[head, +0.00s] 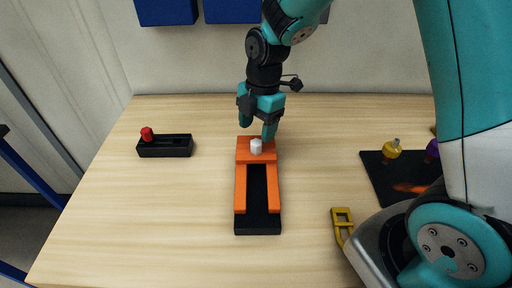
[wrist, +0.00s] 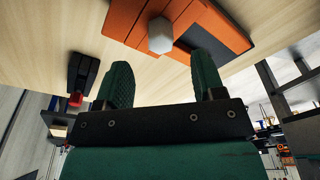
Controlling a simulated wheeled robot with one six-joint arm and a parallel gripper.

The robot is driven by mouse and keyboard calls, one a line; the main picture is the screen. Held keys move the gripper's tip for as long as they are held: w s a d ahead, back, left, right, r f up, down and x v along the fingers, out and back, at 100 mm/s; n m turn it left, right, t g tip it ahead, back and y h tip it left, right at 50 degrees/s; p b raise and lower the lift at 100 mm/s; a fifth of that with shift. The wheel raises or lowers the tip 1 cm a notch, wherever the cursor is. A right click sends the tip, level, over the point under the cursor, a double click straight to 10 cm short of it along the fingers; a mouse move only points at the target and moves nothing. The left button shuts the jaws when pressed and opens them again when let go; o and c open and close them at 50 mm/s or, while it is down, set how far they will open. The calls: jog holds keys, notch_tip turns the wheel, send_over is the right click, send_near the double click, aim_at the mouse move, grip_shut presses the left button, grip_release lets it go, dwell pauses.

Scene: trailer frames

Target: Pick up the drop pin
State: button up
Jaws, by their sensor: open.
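A white faceted pin head (head: 256,146) stands up from the far end of an orange, U-shaped fixture (head: 241,190) on a black base, in the middle of the table. I take it for the drop pin, though no label shows. It also shows in the wrist view (wrist: 160,36), between and beyond my fingertips. My gripper (head: 257,127) points down just behind the white head. In the wrist view, its two green fingers (wrist: 161,70) are apart with nothing between them. The pin's shaft is hidden in the fixture.
A black slotted block (head: 165,147) with a red knob (head: 147,133) lies at left. At right, a black board (head: 380,182) holds yellow (head: 391,150) and purple (head: 432,149) knobs, partly hidden by my arm. A yellow part (head: 342,218) lies nearby. Blue bins (head: 166,11) hang behind.

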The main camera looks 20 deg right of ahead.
aim_at(256, 142)
jog(key=f, duration=0.2)
jog(key=f+p, duration=0.1)
jog(key=f, duration=0.2)
jog(key=shift+s+a, duration=0.15)
jog(key=shift+a, duration=0.05)
jog(key=c, duration=1)
